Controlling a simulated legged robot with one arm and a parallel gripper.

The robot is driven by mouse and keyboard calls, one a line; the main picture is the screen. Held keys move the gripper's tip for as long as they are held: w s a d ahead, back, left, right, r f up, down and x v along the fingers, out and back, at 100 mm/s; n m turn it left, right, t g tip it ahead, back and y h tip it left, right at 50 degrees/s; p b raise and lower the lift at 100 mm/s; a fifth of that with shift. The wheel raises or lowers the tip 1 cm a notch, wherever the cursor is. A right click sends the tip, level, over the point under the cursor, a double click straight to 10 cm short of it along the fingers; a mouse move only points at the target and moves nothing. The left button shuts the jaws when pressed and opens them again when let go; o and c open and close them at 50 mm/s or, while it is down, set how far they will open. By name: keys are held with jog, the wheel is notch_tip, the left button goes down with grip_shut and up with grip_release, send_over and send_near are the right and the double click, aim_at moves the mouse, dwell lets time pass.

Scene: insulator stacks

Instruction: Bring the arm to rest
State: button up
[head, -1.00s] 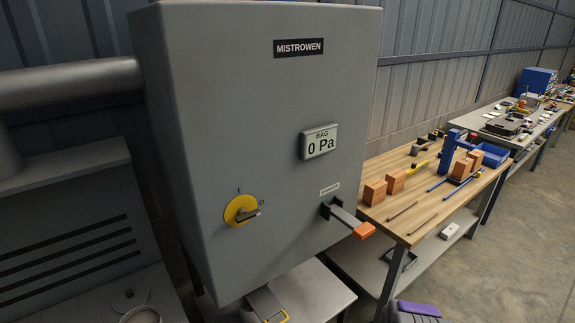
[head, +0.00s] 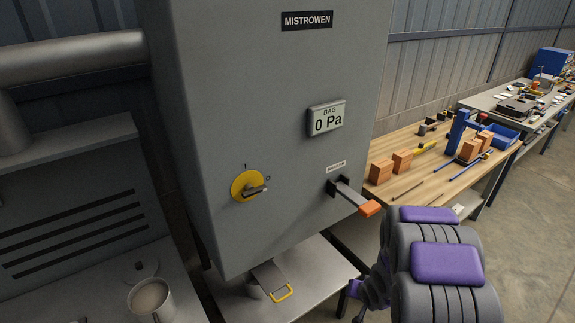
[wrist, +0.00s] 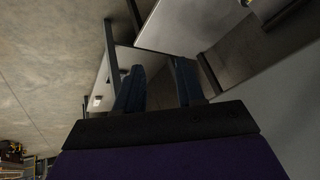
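My arm (head: 447,262), grey with purple covers, is raised at the lower right of the head view, in front of the workbench and right of the grey cabinet (head: 225,110). My gripper (head: 357,298) is partly hidden at the arm's lower left, above the floor area beside the low table. In the wrist view my gripper (wrist: 160,85) shows two dark fingers apart with nothing between them. The fingers touch nothing that I can make out.
The cabinet has a yellow rotary switch (head: 247,186), a display reading 0 Pa (head: 327,119) and an orange-tipped lever (head: 369,208) close to my arm. A low metal table (head: 325,275) and a wooden workbench (head: 407,190) stand nearby. Open floor (head: 545,230) lies at right.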

jog(key=s+r+g+h, duration=0.35)
jog(key=s+r, duration=0.95)
jog(key=r, duration=0.5)
jog(key=s+a+r+n+g+y, duration=0.1)
jog(key=s+a+r, duration=0.1)
jog(key=s, duration=0.5)
jog(key=s+a+r+n+g, duration=0.1)
jog(key=s+a+r+g, duration=0.1)
jog(key=s+r, duration=0.3)
jog(key=s+a+r+n+g+y, duration=0.1)
jog(key=s+a+r, duration=0.2)
jog(key=s, duration=0.8)
jog(key=shift+a+r+y, duration=0.3)
jog(key=shift+a+y, duration=0.05)
jog(key=shift+g, duration=0.25)
